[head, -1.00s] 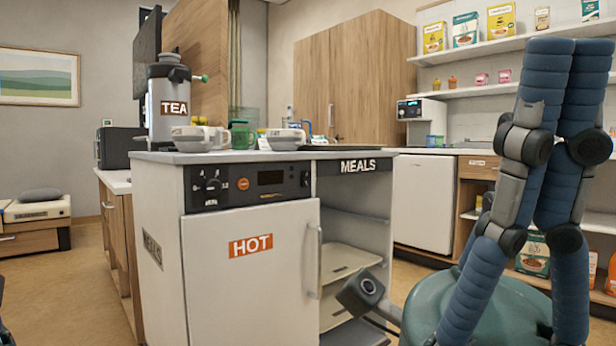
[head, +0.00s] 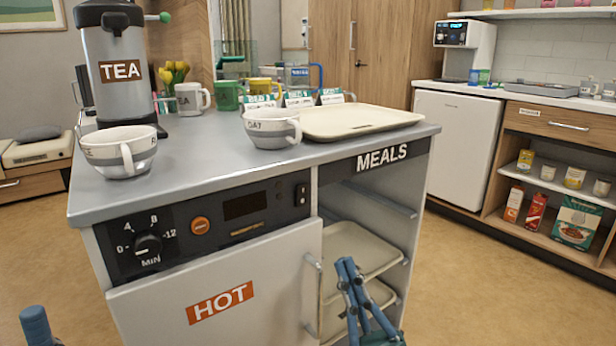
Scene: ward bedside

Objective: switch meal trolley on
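The meal trolley (head: 87,262) stands in front of me. Its front panel (head: 180,255) carries a black dial (head: 148,244) marked 0 to 12 MIN, an orange round button (head: 200,225), a dark display (head: 245,205) and a small black rocker switch (head: 302,194) at the right end. The display shows no lit figures. My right gripper (head: 346,263) is low before the open shelves, right of the door handle, apart from the panel; its blue fingertips are together with nothing visible between them. Only a blue piece of my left gripper (head: 36,325) shows at the lower left.
Below is the HOT door (head: 220,303) with a vertical handle (head: 314,295). Shelves (head: 355,247) are open at right. Floor is clear right of the trolley.

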